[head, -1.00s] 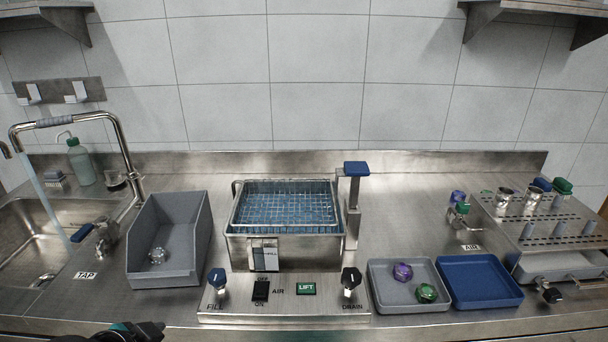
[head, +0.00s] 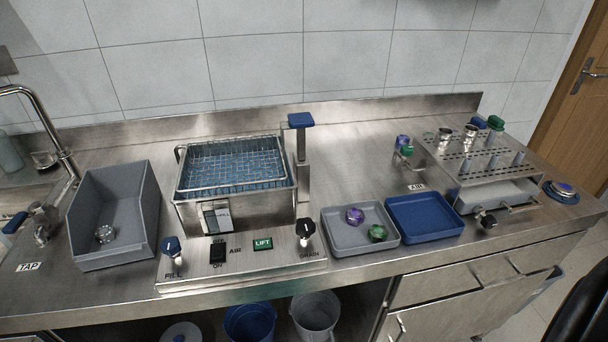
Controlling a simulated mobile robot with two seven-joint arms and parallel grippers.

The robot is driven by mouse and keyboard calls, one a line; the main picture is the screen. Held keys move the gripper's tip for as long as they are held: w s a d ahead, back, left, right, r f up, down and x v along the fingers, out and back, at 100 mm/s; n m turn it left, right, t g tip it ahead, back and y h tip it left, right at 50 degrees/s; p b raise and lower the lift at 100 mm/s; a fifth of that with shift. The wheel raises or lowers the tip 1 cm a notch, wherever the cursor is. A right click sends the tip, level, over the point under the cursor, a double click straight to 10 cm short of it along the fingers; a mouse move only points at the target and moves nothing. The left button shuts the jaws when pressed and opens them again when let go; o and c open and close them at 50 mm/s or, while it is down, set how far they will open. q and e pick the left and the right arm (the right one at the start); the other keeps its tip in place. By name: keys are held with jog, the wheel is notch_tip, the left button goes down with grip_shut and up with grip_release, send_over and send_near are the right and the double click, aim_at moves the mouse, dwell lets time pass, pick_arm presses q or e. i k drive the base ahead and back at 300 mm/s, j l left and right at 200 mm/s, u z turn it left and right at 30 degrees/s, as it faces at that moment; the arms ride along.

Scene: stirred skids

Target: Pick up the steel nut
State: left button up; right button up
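A small shiny steel nut (head: 105,234) lies on the floor of the tall grey bin (head: 135,205) at the left of the counter, towards the bin's front left. It looks silvery and is apart from other objects. A purple nut-like piece (head: 355,215) and a green one (head: 377,233) lie in the shallow grey tray (head: 340,240). Neither of my grippers shows in the head view.
A steel bath with a wire basket (head: 232,165) stands right of the bin, behind a control panel (head: 285,268) with knobs. An empty blue tray (head: 425,220) and a perforated steel rack (head: 470,150) are further right. The sink and tap (head: 65,160) are at left.

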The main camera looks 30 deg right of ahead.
aim_at(377, 233)
jog(key=z, duration=1.3)
jog(key=i, duration=0.05)
